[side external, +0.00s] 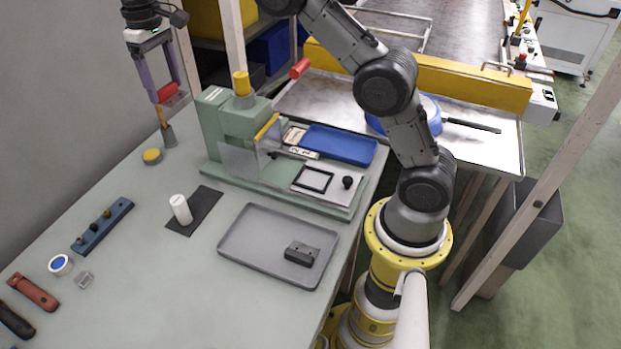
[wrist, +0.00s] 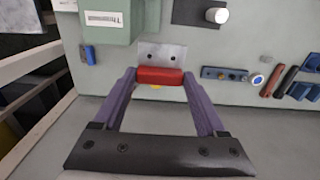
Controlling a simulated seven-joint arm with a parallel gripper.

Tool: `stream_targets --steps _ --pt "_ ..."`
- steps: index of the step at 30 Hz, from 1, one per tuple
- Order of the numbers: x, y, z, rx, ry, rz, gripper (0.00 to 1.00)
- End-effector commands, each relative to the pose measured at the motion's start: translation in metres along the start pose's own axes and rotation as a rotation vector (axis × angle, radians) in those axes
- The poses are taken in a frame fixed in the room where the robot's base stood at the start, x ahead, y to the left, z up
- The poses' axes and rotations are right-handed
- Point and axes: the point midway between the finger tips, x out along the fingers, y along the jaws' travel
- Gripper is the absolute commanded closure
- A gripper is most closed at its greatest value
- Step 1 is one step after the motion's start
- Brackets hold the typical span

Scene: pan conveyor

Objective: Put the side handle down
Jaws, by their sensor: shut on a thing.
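My gripper (side external: 166,92) is at the upper left of the side external view, above the far end of the bench. Its purple fingers are shut on the red side handle (side external: 169,91). In the wrist view the red grip (wrist: 159,76) lies crosswise between the fingertips. A grey metal plate (wrist: 162,54) with two dark holes shows just beyond the grip. A brown and grey piece (side external: 168,136) shows below the gripper in the side external view; I cannot tell whether it belongs to the handle.
The green bench (side external: 130,262) carries a press (side external: 228,120) with a blue tray (side external: 338,145), a grey tray (side external: 262,272) with a dark block (side external: 302,253), a white cylinder (side external: 180,209) on a dark mat and a yellow disc (side external: 151,156). Tools lie at the near left. A wall borders the left side.

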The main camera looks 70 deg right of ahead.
Motion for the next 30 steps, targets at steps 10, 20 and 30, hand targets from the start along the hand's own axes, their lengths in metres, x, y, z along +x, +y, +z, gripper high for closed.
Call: stream_targets --steps 10,20,30 --pt "-0.034 0.016 0.042 -0.173 0.002 0.000 0.83" --pt "-0.068 0.037 0.130 -0.494 0.003 0.001 0.83" --pt "-0.074 0.047 0.264 -0.942 0.004 0.003 0.83"
